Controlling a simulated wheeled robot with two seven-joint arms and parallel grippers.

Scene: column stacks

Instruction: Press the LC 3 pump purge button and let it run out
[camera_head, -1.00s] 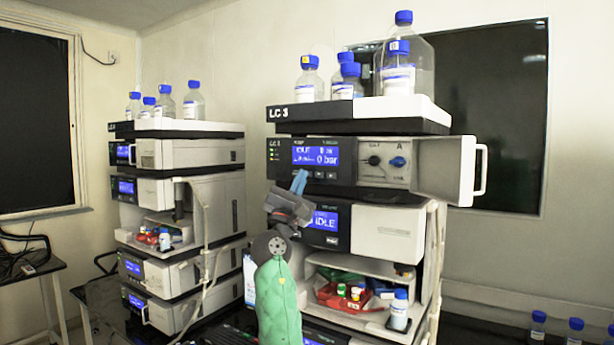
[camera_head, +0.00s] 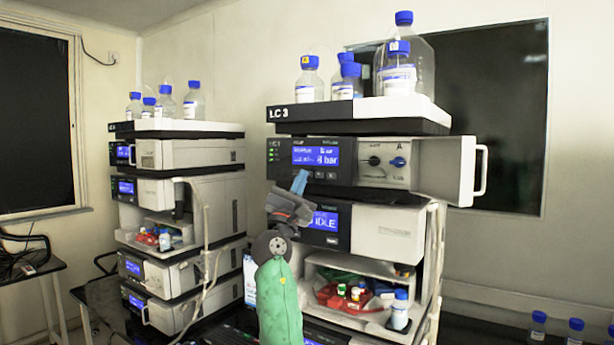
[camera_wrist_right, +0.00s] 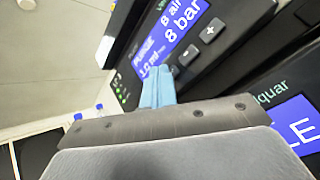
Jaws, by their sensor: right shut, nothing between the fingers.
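The LC 3 stack (camera_head: 305,113) stands right of centre. Its top module is the pump, with a dark front panel and a lit blue display (camera_head: 316,156). In the wrist view the pump display (camera_wrist_right: 172,40) reads PURGE and 8 bar. Plus and minus buttons (camera_wrist_right: 200,43) sit beneath it. My right gripper (camera_head: 301,177) is shut and empty, its blue fingertips at the panel's lower edge, left of those buttons. The fingertips (camera_wrist_right: 157,80) cover that part of the panel, so the purge button is hidden. I cannot tell whether they touch it. My left gripper is out of view.
The pump's door (camera_head: 442,168) stands open to the right. Bottles (camera_head: 398,75) stand on top. Below are a module reading IDLE (camera_head: 325,221) and a bay with a red tray (camera_head: 335,297). A second stack (camera_head: 190,157) stands at left.

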